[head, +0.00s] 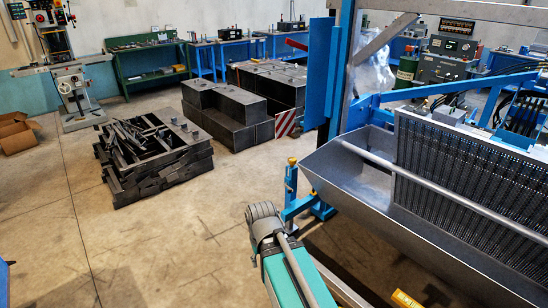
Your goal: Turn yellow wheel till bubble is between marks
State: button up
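A small yellow knob or cap (292,161) tops a blue upright post (291,185) at the left end of the machine's grey trough. It is too small to tell whether it is a wheel. A yellow block (405,299) shows at the bottom edge, partly cut off; I cannot tell what it is. No bubble or marks can be made out. I cannot make out my gripper in the head view.
A blue-framed machine with a grey trough (345,185) and perforated panel (470,190) fills the right. A teal part with a grey ribbed end (264,218) rises at bottom centre. Dark metal stacks (155,165) stand left of centre. The concrete floor (150,240) is clear at lower left.

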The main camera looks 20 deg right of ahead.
aim_at(292, 161)
jog(key=u, duration=0.4)
jog(key=i, duration=1.5)
jog(key=z, duration=0.5)
jog(key=i, duration=0.45)
jog(key=z, duration=0.4)
jog(key=k, duration=0.9)
jog(key=z, duration=0.15)
jog(key=i, duration=0.45)
